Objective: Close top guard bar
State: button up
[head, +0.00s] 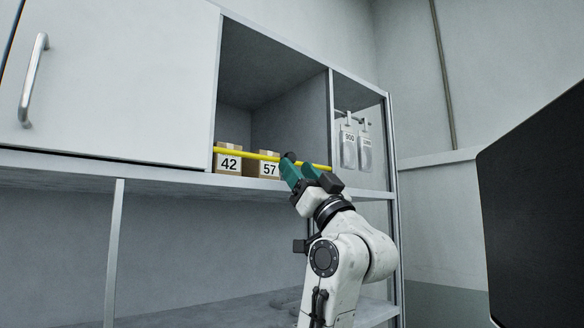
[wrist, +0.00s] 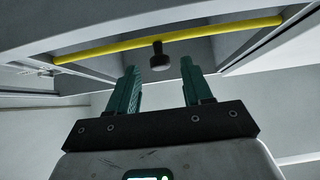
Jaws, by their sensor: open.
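The yellow guard bar (head: 240,153) spans the front of the open upper compartment, in front of two boxes. In the wrist view the bar (wrist: 115,43) crosses the top of the picture, with a black knob (wrist: 160,57) hanging from its middle. My gripper (head: 302,169) is at the right part of the bar in the head view and hides some of it. In the wrist view my gripper (wrist: 159,76) is open, with its green fingers apart and the knob between and just beyond their tips. I cannot tell whether a finger touches the knob.
Cardboard boxes labelled 42 (head: 229,163) and 57 (head: 269,169) stand behind the bar. A closed white cabinet door (head: 110,75) is at the left. Labelled packs (head: 348,148) hang in the right bay. A dark panel (head: 535,200) stands at the far right.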

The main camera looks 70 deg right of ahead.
jog(key=b+v, duration=0.1)
jog(key=v, duration=0.5)
jog(key=shift+s+f, duration=0.15)
jog(key=shift+f, duration=0.1)
dwell(0.3)
